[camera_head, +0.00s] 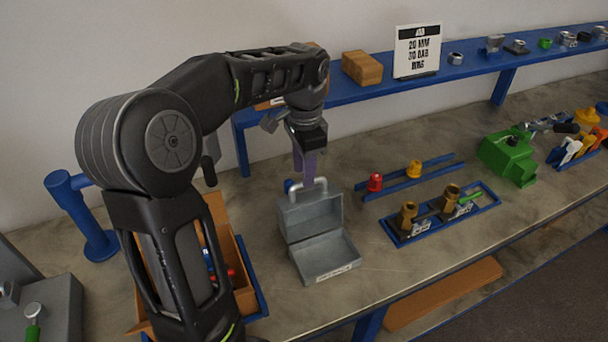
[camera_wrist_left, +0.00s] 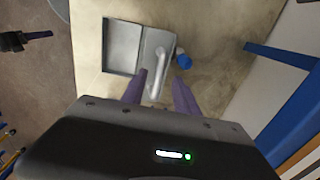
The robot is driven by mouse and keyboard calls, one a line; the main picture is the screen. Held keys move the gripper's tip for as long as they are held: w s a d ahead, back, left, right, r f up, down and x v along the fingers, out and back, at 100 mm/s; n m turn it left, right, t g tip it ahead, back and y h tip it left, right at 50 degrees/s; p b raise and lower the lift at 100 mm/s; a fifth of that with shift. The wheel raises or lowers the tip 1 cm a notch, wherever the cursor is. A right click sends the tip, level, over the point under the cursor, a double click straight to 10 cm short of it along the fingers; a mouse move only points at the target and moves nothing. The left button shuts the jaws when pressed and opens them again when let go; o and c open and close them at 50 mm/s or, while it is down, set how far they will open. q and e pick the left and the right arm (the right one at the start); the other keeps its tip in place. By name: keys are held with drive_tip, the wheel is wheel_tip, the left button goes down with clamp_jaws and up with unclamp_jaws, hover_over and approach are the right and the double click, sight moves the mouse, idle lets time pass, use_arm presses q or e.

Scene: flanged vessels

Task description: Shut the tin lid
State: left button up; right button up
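The grey metal tin (camera_head: 325,255) stands open on the bench, its lid (camera_head: 312,215) raised upright at the back with a pale handle (camera_head: 308,186) on the lid's upper edge. In the left wrist view the tin (camera_wrist_left: 122,45) shows from above, with the handle (camera_wrist_left: 161,68) near the fingers. My left gripper (camera_head: 304,172) points down just above and behind the lid. Its purple fingers (camera_wrist_left: 158,88) are apart, with the handle showing between and beyond them; I cannot tell if they touch it. My right gripper (camera_wrist_left: 38,35) is at the left edge of the wrist view, its opening unclear.
A cardboard box (camera_head: 243,265) stands left of the tin. A blue shelf (camera_head: 440,78) runs behind. The bench right in front is clear.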

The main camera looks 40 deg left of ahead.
use_arm(q)
drive_tip(key=shift+f, duration=1.15)
drive_tip(key=shift+c, duration=0.3)
clamp_jaws()
idle(0.3)
